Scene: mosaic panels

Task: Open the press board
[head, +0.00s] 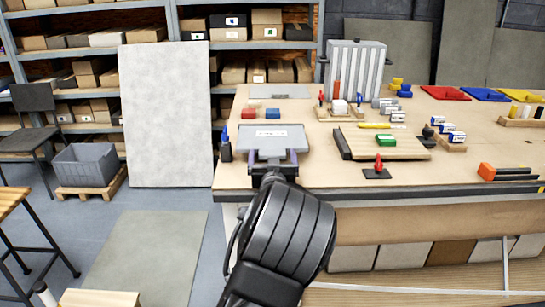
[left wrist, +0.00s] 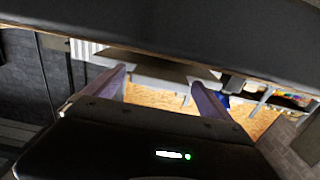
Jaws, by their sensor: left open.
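A flat grey board (head: 285,144) with a small white label lies near the left front edge of the workbench; it looks like the press board and appears closed. My left gripper (head: 272,155) is open at its front edge, with one finger near each side of that edge. Whether the fingers touch it I cannot tell. In the left wrist view, the open fingers of my left gripper (left wrist: 158,78) frame a pale grey edge and tan chipboard. My right gripper is not in view.
The workbench (head: 320,178) also holds a wooden board (head: 402,147) with a green block, a small red-handled piece (head: 378,170) and a dark stand (head: 225,147) left of the grey board. A large pale panel (head: 166,115) leans at left.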

